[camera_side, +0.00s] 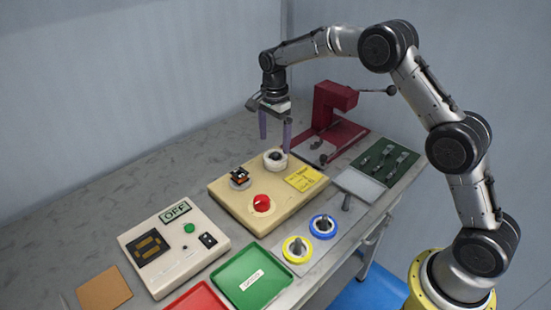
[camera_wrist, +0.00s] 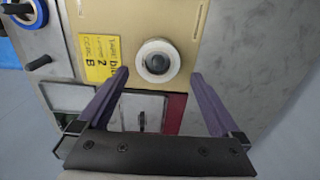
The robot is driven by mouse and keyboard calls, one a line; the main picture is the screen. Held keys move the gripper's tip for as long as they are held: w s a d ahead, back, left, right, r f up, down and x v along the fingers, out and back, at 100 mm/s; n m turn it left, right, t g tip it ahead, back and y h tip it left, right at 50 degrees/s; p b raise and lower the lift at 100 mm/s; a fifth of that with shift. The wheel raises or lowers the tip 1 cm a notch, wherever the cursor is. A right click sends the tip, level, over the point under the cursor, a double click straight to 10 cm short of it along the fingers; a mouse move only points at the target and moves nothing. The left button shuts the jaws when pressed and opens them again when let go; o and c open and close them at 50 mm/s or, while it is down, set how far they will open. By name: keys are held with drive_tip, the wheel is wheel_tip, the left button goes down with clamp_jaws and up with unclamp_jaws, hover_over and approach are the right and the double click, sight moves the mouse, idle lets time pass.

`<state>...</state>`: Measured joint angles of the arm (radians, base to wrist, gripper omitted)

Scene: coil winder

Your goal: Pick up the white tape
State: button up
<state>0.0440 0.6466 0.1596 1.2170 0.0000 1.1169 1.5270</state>
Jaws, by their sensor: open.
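The white tape (camera_side: 275,164) is a small white ring around a dark round core. It sits at the back corner of the beige winder box (camera_side: 228,196). In the wrist view the white tape (camera_wrist: 142,61) lies just beyond and between my fingertips. My gripper (camera_side: 275,142) points down above it, with its two purple fingers apart and nothing between them. The wrist view also shows my gripper (camera_wrist: 160,74) open. The exact height of the fingertips over the tape is hard to tell.
The box also carries a red knob (camera_side: 262,203), a coil part (camera_side: 239,178) and a yellow label (camera_side: 306,178). A red press (camera_side: 327,110) stands close behind. Blue tape (camera_side: 323,227) and yellow tape (camera_side: 297,250) sit in front, near a green tray (camera_side: 267,262).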

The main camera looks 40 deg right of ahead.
sight(275, 152)
wheel_tip(275, 152, down, 5)
drive_tip(key=shift+s, duration=0.15)
drive_tip(key=c, duration=1.1)
drive_tip(key=shift+r, duration=0.2)
